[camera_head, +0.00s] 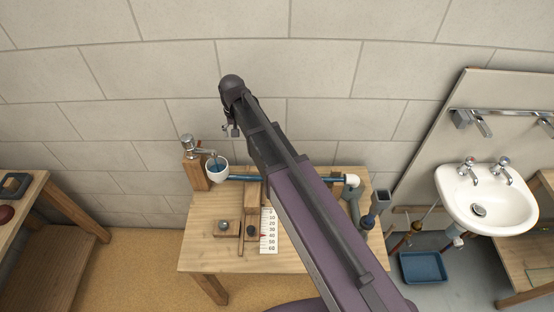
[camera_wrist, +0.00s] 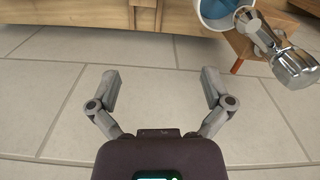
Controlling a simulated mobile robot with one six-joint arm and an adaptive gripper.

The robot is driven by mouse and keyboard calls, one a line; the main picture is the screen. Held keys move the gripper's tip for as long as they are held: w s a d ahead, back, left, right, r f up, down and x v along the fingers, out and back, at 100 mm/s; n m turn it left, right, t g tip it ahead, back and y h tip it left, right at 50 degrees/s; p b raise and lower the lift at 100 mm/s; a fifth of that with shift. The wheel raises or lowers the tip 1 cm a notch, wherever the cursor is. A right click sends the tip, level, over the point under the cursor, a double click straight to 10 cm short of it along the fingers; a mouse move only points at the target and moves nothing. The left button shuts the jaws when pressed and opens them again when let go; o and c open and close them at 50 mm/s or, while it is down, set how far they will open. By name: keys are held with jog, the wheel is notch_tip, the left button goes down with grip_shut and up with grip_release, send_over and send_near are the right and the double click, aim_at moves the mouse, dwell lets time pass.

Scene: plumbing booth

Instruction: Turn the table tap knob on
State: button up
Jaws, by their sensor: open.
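The table tap (camera_head: 203,152) is chrome and stands on a wooden post at the table's back left. Its knob (camera_head: 187,141) is on top, and its spout reaches over a white cup with a blue inside (camera_head: 217,172). In the wrist view the chrome knob (camera_wrist: 296,68) is at the right edge, with the cup (camera_wrist: 213,14) at the top. My gripper (camera_wrist: 156,88) is open and empty, its fingers apart over bare wall blocks, clear of the knob. In the head view my gripper (camera_head: 232,130) is small and partly hidden, above and right of the tap.
The wooden table (camera_head: 205,240) carries a blue pipe (camera_head: 243,178), a paper scale (camera_head: 268,232) and a wrench (camera_head: 352,205). The block wall is close behind. A white sink (camera_head: 487,198) and a blue tray (camera_head: 423,268) are at right. Another wooden table (camera_head: 30,190) is at left.

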jog(key=s+d+f+b, duration=0.5)
jog(key=d+f+b, duration=0.1)
jog(key=d, duration=0.6)
jog(key=shift+d+f+b, duration=0.25)
jog(key=shift+f+b, duration=0.15)
jog(key=shift+f, duration=0.25)
jog(key=shift+s, duration=0.1)
jog(key=s+d, duration=0.9)
jog(key=d, duration=0.3)
jog(key=shift+m, duration=0.4)
jog(key=shift+d, duration=0.1)
